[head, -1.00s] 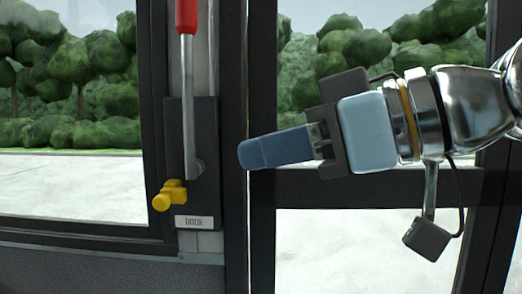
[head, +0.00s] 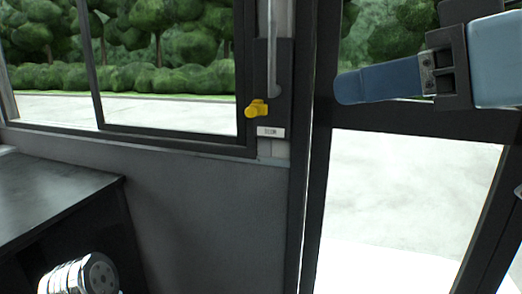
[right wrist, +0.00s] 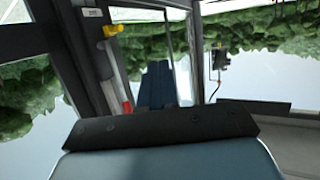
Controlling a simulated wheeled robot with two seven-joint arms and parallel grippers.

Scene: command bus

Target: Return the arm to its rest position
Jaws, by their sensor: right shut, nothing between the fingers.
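My right gripper (head: 345,90) comes in from the upper right in the head view. Its blue fingers are shut together with nothing between them. They point left, apart from the door lever (head: 272,50) and the yellow knob (head: 256,108). The lever stands upright on its dark plate, and its top is cut off by the frame. In the right wrist view the closed blue fingers (right wrist: 166,85) show beyond the dark bracket. The yellow knob (right wrist: 112,31) and the lever's red grip (right wrist: 127,107) show left of them.
A dark counter (head: 45,200) stands at the lower left. A grey wall panel (head: 215,215) lies below the side window. The glazed door (head: 405,190) with its black frame is at the right. The space below the right gripper looks free.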

